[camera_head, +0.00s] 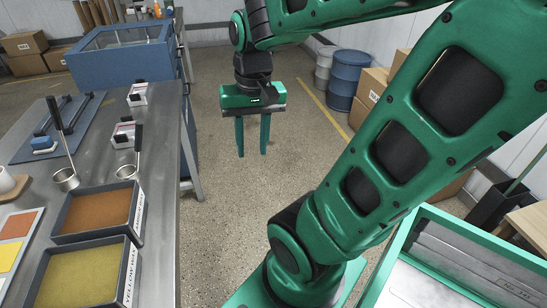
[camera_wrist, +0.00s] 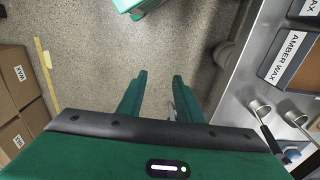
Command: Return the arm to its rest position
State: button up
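My gripper (camera_head: 252,150) hangs pointing down over the open floor, to the right of the metal workbench (camera_head: 170,215). Its two green fingers are apart, with nothing between them. In the wrist view the fingers of my gripper (camera_wrist: 155,95) are also spread, with only floor and a bench leg showing beyond them. My green arm crosses the right side of the head view, and its upper part is cut off at the top edge.
The bench holds an amber wax tray (camera_head: 95,212), a yellow wax tray (camera_head: 85,275), ladles (camera_head: 66,178) and a blue mat (camera_head: 25,150). A blue cabinet (camera_head: 125,60) stands behind. The floor between is clear.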

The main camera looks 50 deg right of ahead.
jog(key=s+d+f+g, duration=0.1)
jog(key=s+f, duration=0.1)
jog(key=s, duration=0.4)
jog(key=shift+s+d+n, duration=0.25)
jog(key=shift+s+n, duration=0.15)
jog(key=shift+w+f, duration=0.3)
jog(key=shift+w, duration=0.4)
